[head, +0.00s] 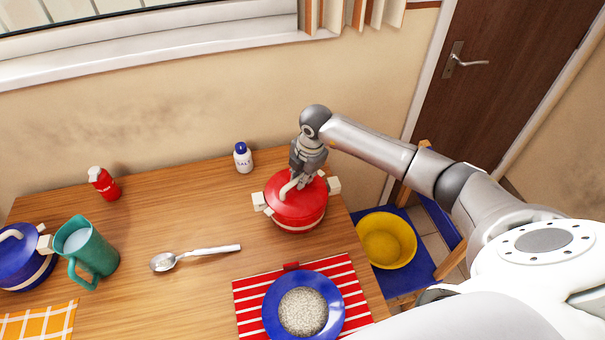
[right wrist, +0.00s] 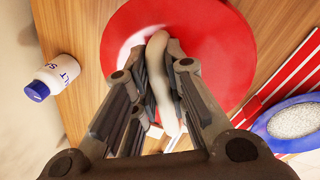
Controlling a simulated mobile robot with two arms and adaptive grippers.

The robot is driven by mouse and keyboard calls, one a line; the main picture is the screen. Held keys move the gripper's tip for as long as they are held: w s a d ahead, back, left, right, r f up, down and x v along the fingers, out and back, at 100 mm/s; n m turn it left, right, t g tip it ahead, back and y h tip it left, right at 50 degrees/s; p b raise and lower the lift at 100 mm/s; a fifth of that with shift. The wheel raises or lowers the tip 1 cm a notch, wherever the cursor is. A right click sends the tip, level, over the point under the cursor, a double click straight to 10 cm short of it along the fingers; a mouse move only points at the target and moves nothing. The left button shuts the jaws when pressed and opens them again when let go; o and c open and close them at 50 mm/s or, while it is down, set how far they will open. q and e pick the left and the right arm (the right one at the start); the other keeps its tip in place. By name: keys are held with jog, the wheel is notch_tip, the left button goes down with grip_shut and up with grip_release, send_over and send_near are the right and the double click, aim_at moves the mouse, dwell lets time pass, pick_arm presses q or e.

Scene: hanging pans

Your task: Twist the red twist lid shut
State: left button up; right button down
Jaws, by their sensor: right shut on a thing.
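The red lid (head: 300,207) sits on a red pot (head: 297,226) with cream side handles at the table's right back edge. In the right wrist view the lid (right wrist: 222,45) fills the upper middle, with its cream curved handle (right wrist: 157,62) running between my fingers. My right gripper (head: 299,181) reaches down from above and is shut on this handle. Its two fingers (right wrist: 165,100) stand on either side of the handle in the right wrist view. The lid appears level on the pot; any gap under it is too small to tell. My left gripper is not in view.
A salt bottle (head: 243,160) stands behind left of the pot. A blue plate (head: 273,322) on a red striped mat (head: 247,298) lies in front. A spoon (head: 200,254), green pitcher (head: 97,258), red bottle (head: 104,186) and blue pot (head: 20,268) are left. A yellow bowl (head: 386,246) is right.

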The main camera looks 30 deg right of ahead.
dwell(0.3)
jog(key=shift+r+m+p, duration=0.15)
jog(key=shift+m+p, duration=0.2)
jog(key=shift+m, duration=0.75)
jog(key=shift+h, duration=0.3)
jog(key=shift+m+p, duration=0.3)
jog(key=shift+m, duration=0.7)
